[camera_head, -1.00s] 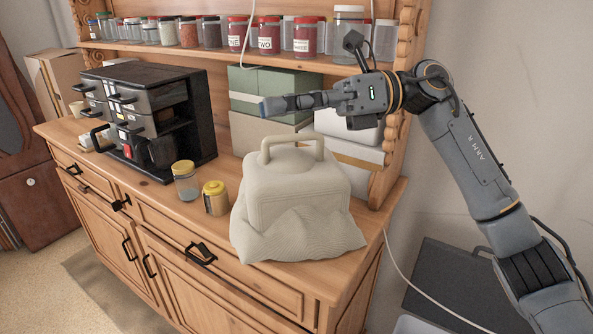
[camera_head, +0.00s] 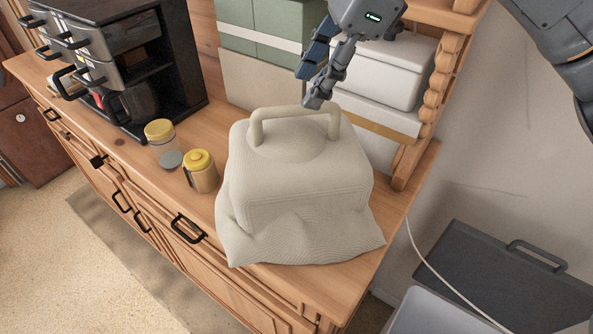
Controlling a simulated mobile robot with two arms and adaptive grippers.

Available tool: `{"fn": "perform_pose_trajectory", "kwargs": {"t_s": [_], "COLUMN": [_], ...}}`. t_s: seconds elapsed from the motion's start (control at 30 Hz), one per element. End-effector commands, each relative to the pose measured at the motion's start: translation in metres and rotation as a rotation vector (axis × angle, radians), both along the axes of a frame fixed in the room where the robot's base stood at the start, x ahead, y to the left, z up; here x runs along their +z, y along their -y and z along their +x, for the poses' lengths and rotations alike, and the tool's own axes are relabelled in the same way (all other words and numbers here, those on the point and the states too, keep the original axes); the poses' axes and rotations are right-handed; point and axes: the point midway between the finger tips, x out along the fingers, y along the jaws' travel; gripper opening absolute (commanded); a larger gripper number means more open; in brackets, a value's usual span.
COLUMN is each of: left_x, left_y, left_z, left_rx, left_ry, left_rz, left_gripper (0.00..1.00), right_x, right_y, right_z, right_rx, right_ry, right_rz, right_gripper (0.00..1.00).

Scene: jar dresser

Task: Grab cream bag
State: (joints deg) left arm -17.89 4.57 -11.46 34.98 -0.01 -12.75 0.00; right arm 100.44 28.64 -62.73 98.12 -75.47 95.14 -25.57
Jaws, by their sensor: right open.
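The cream bag (camera_head: 300,190) sits upright on the right end of the wooden dresser top, on a loose cream cloth-like base. Its arched handle (camera_head: 292,112) stands up on top. My right gripper (camera_head: 312,88) points down just above and behind the right part of the handle. It is open and holds nothing. Whether a fingertip touches the handle I cannot tell. My left gripper is not in view.
Two yellow-lidded jars (camera_head: 200,172) stand left of the bag. A black coffee machine (camera_head: 130,70) stands further left. Green boxes (camera_head: 262,30) and white boxes (camera_head: 385,75) are behind. The dresser top (camera_head: 345,280) ends close to the bag's front and right.

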Motion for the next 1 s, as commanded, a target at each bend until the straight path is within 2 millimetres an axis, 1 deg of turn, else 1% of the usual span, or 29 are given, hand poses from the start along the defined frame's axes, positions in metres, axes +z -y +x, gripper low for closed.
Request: {"fn": "perform_pose_trajectory", "kwargs": {"t_s": [0.03,0.1,0.2,0.33,0.43,0.5,0.6,0.73,1.0], "left_x": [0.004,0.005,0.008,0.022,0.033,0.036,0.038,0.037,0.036], "left_y": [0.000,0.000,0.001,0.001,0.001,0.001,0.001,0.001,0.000], "left_z": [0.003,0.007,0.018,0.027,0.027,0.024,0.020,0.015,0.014], "left_rx": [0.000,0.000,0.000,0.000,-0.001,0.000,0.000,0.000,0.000], "left_ry": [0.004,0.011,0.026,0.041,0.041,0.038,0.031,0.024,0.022], "left_rz": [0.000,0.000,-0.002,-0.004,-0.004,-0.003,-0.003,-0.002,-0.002], "left_gripper": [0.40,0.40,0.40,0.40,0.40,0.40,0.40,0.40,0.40], "right_x": [-0.005,-0.011,-0.016,-0.026,-0.039,-0.049,-0.059,-0.063,-0.063], "right_y": [-0.003,-0.005,-0.008,-0.013,-0.018,-0.022,-0.026,-0.027,-0.027], "right_z": [0.000,0.001,0.002,0.004,0.007,0.008,0.009,0.010,0.010], "right_rx": [0.001,0.001,0.001,0.001,0.002,0.001,0.002,0.001,0.001], "right_ry": [-0.002,-0.002,-0.001,-0.005,-0.005,-0.004,-0.003,0.000,0.000], "right_rz": [0.000,0.002,0.001,0.000,0.001,0.001,0.001,0.003,0.003], "right_gripper": [0.43,0.43,0.43,0.43,0.43,0.43,0.43,0.43,0.43]}}
